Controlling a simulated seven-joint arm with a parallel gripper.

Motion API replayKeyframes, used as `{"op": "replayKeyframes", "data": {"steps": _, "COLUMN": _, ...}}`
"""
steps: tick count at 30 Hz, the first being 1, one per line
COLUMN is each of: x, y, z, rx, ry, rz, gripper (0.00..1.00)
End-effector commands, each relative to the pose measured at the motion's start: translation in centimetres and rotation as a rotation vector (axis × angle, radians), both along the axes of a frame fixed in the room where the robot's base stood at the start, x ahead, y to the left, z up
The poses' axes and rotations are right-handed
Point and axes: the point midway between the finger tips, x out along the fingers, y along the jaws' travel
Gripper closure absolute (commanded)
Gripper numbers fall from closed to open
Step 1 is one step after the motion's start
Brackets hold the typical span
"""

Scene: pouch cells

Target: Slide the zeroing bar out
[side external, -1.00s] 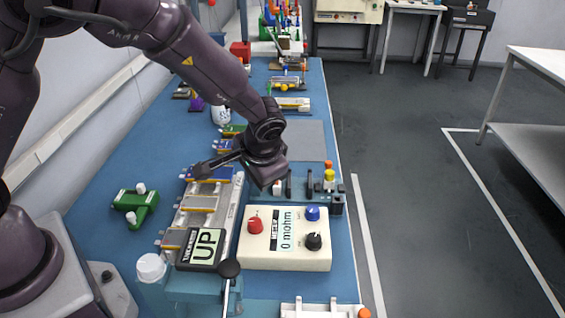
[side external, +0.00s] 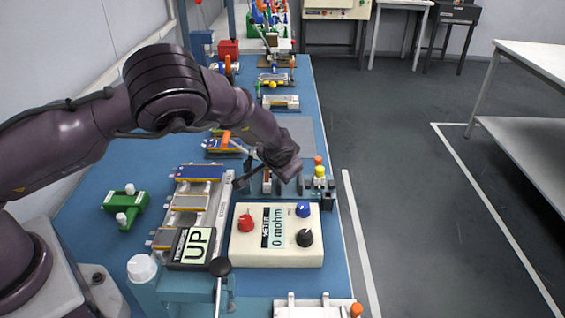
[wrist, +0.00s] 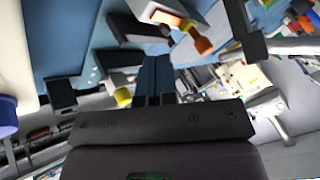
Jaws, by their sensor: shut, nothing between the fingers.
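I cannot tell for sure which part there is the zeroing bar; a small copper-and-white piece (side external: 267,182) stands at the row's left end. My gripper (side external: 241,182) is low beside that end, partly hidden by the wrist. In the wrist view its fingers (wrist: 155,80) are shut and empty, with the yellow button (wrist: 122,97) beside them.
A green fixture (side external: 125,207) is farther left. A black-ball lever (side external: 220,267) stands in front. A grey mat (side external: 297,133) lies clear behind.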

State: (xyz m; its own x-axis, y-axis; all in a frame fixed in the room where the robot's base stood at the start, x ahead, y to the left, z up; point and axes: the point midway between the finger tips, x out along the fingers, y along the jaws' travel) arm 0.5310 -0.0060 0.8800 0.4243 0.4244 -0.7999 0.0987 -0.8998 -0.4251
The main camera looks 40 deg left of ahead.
Motion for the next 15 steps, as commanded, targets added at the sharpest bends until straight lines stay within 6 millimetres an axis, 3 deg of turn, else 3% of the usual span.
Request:
{"op": "replayKeyframes", "data": {"steps": 6, "x": 0.3, "y": 2.5, "z": 0.2, "rx": -0.001, "ry": -0.004, "rz": 0.003, "gripper": 1.0}}
{"op": "replayKeyframes", "data": {"steps": 15, "x": 0.3, "y": 3.0, "z": 0.3, "rx": 0.001, "ry": -0.002, "rz": 0.0, "gripper": 1.0}}
